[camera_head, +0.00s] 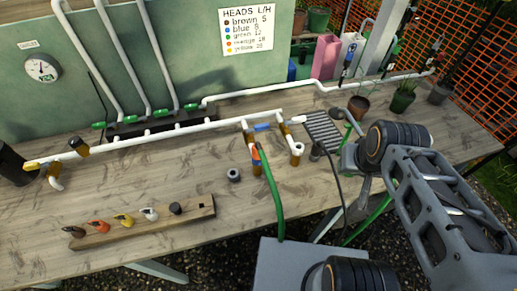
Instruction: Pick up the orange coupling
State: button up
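An orange piece (255,154) sits at the upper end of a green hose (272,190), just below the white pipework near the middle of the table. It looks like a coupling. Another orange-red piece (99,226) stands in the wooden rack (150,231) at the front left, between a brown and a yellow one; I cannot tell its exact kind. My gripper (350,158) seems to be the small grey part beyond my arm's dark joint, to the right of the hose and apart from both orange pieces. Its fingers are too small and partly hidden to tell their opening.
White pipes (190,128) run across the wooden table (120,190). A small dark ring (233,175) lies left of the hose. A grey ribbed plate (323,131) and a potted plant (402,97) are near my arm. The table's front middle is mostly clear.

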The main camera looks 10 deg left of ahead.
aim_at(257, 146)
jog(key=k, duration=0.4)
jog(key=u, duration=0.9)
jog(key=i, duration=0.3)
jog(key=u, duration=0.3)
